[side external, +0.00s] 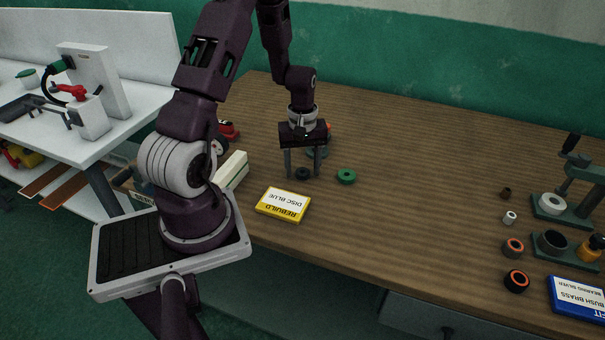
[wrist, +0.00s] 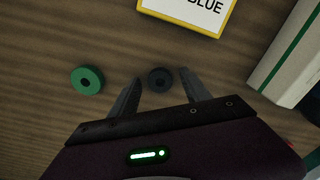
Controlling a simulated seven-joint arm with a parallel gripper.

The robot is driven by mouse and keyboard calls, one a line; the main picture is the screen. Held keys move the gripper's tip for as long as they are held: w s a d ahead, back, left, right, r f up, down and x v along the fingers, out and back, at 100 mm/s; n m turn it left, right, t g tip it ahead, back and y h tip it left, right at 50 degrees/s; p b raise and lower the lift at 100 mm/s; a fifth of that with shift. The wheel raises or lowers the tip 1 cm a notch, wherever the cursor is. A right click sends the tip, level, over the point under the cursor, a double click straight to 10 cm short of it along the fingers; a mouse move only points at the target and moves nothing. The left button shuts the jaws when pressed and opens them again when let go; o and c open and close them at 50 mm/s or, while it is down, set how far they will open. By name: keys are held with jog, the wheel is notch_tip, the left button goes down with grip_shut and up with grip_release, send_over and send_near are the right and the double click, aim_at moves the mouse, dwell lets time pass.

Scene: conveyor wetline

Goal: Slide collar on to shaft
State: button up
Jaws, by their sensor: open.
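My gripper (side external: 303,172) is open and points down over the wooden bench. A small dark ring (side external: 302,174) lies flat between its fingertips. In the wrist view the dark ring (wrist: 160,79) shows between the two open fingers (wrist: 160,76), with a gap on each side. A green ring (side external: 346,176) lies flat beside the gripper, to the right; it also shows at the left in the wrist view (wrist: 87,79). I cannot tell which ring is the collar. No shaft is clearly visible; a red and grey item behind the gripper is mostly hidden.
A yellow-edged card reading "REBUILD DISC BLUE" (side external: 283,204) lies in front of the gripper. A white and green box (side external: 232,170) stands to the left. Several rings, a green clamp fixture (side external: 583,203) and a blue card (side external: 577,298) are at the right.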

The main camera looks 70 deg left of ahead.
jog(key=shift+f, duration=0.2)
jog(key=shift+c, duration=0.3)
grip_shut()
jog(key=shift+r, duration=0.1)
notch_tip(320, 180, up, 10)
jog(key=w+a+r, duration=0.7)
jog(key=w+a, duration=0.1)
jog(key=shift+s+d+f, duration=0.1)
jog(key=shift+d+f, duration=0.05)
jog(key=shift+f, duration=3.1)
